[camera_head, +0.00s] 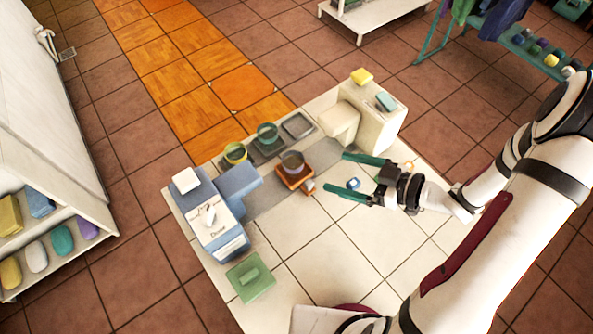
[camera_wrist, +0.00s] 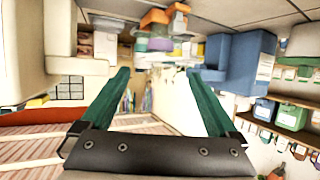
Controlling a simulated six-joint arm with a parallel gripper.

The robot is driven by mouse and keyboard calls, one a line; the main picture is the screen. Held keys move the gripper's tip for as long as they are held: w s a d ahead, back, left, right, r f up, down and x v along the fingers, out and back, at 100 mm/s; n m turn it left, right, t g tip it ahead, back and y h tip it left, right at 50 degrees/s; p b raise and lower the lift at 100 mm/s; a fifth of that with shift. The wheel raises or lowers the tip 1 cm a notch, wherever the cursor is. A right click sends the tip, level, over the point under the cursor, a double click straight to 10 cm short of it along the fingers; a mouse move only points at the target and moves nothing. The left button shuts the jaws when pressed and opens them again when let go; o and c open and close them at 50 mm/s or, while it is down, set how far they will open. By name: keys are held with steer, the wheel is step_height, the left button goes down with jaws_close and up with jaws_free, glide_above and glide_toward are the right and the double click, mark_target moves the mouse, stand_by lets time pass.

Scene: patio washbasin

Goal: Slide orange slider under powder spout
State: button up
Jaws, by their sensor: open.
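The orange slider (camera_head: 290,183) sits on a grey strip of the white tiled top, with a dark grey cup (camera_head: 292,163) on it and a small handle towards my gripper. It also shows at the top of the wrist view (camera_wrist: 155,18). A blue dispenser (camera_head: 215,225) stands to its left, its blue spout block (camera_head: 238,188) jutting towards the strip. A cream dispenser (camera_head: 375,125) with a cream spout (camera_head: 340,121) stands to its right. Which spout gives powder is not clear. My gripper (camera_head: 338,174) is open and empty, its teal fingertips right of the handle, apart from it.
A green block (camera_head: 250,278) lies in front of the blue dispenser. A small blue item (camera_head: 353,184) lies near my fingers.

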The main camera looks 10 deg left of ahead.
stand_by(0.3)
steer(key=shift+a+r+h, duration=0.1)
steer(key=shift+r+h, duration=0.15)
steer(key=shift+h, duration=0.15)
steer(key=c, duration=0.4)
step_height(320, 180, up, 2)
steer(key=m+h, duration=0.2)
steer(key=h, duration=0.1)
steer(key=shift+w, duration=0.1)
steer(key=c, duration=0.4)
steer(key=w+d+r+m+h, duration=0.1)
steer(key=w+d+m+h, duration=0.1)
steer(key=w+d+r+m+t+h, duration=0.1)
steer(key=w+m+h, duration=0.2)
steer(key=w+d+r+m+t+h, duration=0.1)
steer(key=w+d+r+m+h, duration=0.1)
steer(key=w, duration=0.1)
steer(key=shift+d+m+h, duration=0.3)
steer(key=shift+d, duration=0.05)
steer(key=shift+c, duration=0.4)
step_height(320, 180, up, 3)
steer(key=m+g+h, duration=0.1)
steer(key=m+g, duration=0.6)
steer(key=m, duration=0.6)
glide_above(309, 182)
step_height(309, 182, down, 16)
steer(key=shift+r, duration=0.25)
